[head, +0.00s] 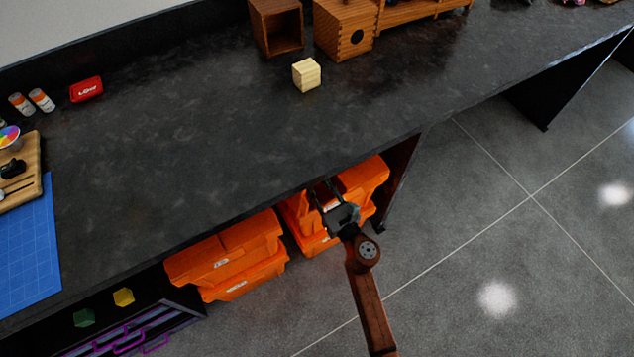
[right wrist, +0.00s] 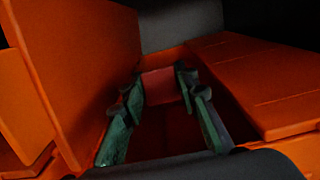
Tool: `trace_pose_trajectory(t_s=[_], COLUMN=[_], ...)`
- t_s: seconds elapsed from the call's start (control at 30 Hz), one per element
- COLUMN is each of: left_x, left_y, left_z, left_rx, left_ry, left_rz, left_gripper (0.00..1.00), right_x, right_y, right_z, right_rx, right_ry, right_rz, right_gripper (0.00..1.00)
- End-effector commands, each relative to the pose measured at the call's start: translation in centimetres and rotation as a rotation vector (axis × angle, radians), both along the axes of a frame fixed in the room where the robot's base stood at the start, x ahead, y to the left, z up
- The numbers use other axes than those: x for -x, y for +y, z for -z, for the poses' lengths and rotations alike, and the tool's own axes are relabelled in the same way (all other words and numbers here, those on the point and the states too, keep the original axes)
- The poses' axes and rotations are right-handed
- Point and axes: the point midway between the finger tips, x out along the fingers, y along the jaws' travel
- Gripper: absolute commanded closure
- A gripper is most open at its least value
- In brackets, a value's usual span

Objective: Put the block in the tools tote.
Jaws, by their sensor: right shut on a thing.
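My right gripper (head: 325,192) reaches down to the right-hand orange tote (head: 368,177) under the bench. In the right wrist view its two fingers (right wrist: 160,88) are shut on a dim reddish block (right wrist: 160,86). The block is between the fingertips, over or inside the opening between the tote's raised orange flaps (right wrist: 262,82). The picture is too dark to tell whether the block touches the bottom. The block is hidden in the head view. My left gripper is not in view.
A second orange tote (head: 228,262) stands to the left. A pale wooden cube (head: 306,75) and wooden boxes (head: 345,30) are on the dark bench (head: 200,130), whose front edge is close above the gripper. Open floor (head: 470,250) lies to the right.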

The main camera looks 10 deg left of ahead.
Motion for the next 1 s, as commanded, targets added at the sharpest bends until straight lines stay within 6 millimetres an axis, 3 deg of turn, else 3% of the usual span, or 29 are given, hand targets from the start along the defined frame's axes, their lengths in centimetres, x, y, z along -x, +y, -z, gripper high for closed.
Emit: trace_pose_trajectory(t_s=[0.27, 0.3, 0.57, 0.87, 1.0], left_x=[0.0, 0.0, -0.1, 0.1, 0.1], left_y=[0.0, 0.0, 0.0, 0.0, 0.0], left_z=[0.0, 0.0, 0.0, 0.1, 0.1], left_rx=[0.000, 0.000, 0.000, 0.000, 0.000], left_ry=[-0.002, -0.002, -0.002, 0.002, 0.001], left_rz=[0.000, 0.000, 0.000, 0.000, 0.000], left_gripper=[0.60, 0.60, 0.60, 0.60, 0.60], right_x=[-0.1, -0.1, -0.1, 0.0, 1.0], right_y=[0.0, 0.0, 0.0, -0.1, -0.9], right_z=[-0.1, -0.1, -0.1, 0.0, 0.1], right_rx=[0.000, 0.000, 0.000, 0.001, 0.004], right_ry=[-0.001, -0.001, -0.001, -0.001, -0.001], right_rz=[0.000, 0.000, 0.000, 0.001, 0.002], right_gripper=[0.91, 0.70, 0.52, 0.51, 0.51])
